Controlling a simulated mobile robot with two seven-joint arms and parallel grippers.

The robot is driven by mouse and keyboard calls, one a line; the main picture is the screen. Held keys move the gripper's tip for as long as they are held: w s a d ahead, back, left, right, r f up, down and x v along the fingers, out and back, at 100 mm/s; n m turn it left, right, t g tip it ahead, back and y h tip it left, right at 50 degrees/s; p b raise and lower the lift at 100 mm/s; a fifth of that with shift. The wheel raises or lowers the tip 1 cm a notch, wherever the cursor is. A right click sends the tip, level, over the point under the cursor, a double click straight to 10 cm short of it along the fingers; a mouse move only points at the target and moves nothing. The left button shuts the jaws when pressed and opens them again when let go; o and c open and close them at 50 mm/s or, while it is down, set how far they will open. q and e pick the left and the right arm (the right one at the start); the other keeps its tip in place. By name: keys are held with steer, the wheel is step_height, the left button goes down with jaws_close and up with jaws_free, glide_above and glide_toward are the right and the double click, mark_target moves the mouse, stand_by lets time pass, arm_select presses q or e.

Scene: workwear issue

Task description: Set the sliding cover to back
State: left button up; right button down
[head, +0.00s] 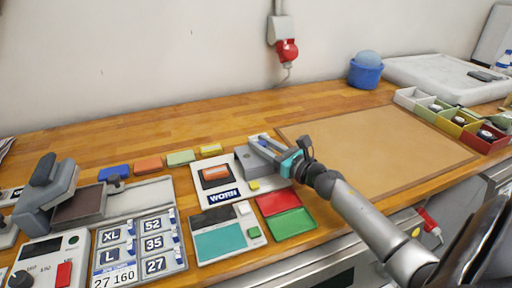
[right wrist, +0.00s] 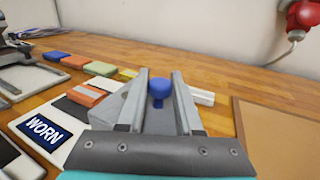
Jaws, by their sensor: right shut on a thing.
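A grey box-like piece (head: 246,160), which looks like the sliding cover, sits at the back right of the white panel marked WORN (head: 222,195). A blue knob (right wrist: 158,88) stands up from the grey piece in the right wrist view. My right gripper (head: 266,145) reaches over the grey piece from the right, its two fingers on either side of the blue knob, shut on it. The fingers hide part of the grey piece, so its exact position along its travel cannot be told. My left gripper is not in view.
Red and green pads (head: 287,222) lie in front of the gripper. A brown mat (head: 390,145) lies to the right, bare. Small coloured blocks (head: 148,164) line the back left. A grey lever device (head: 45,192) stands at far left. A divided box (head: 455,118) stands right.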

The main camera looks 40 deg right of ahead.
steer(key=shift+d, duration=0.25)
steer(key=c, duration=0.7)
jaws_free()
steer(key=shift+s+d, duration=0.1)
steer(key=shift+o, duration=0.6)
steer(key=s, duration=0.5)
steer(key=s+d, duration=0.1)
steer(key=s, duration=0.4)
steer(key=s+d, duration=0.1)
steer(key=s, duration=0.4)
steer(key=shift+b, duration=0.3)
steer(key=shift+a, duration=0.1)
